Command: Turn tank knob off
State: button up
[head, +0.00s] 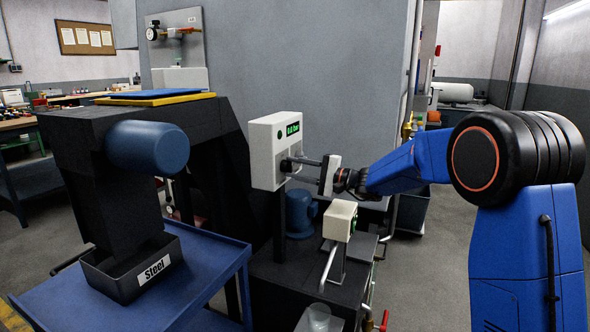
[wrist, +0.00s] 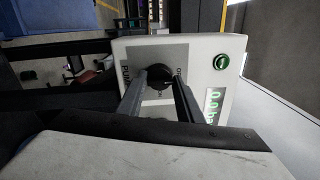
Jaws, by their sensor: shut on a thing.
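A white control box (head: 268,150) stands on a dark post, with a lit green display (head: 293,130) on its face. In the wrist view the box (wrist: 205,62) fills the middle, with a black round knob (wrist: 160,76) on its face and small lettering beside it. A round green light or button (wrist: 221,62) sits near the box's edge. My gripper (head: 291,163) reaches to the box from the right. In the wrist view my gripper's fingers (wrist: 160,95) are closed around the knob. The fingers partly cover the knob and lettering, so its exact setting is hard to read.
A smaller white box (head: 340,221) on a post stands below my arm, near a blue motor (head: 300,213). A blue cart (head: 190,285) with a bin labelled Steel (head: 135,275) is at the left. A grey wall panel (head: 330,70) rises behind.

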jog(key=shift+f, duration=0.3)
jog(key=o, duration=1)
jog(key=shift+r, duration=0.1)
jog(key=v, duration=1.7)
jog(key=shift+s+d, duration=0.1)
jog(key=shift+d, duration=0.1)
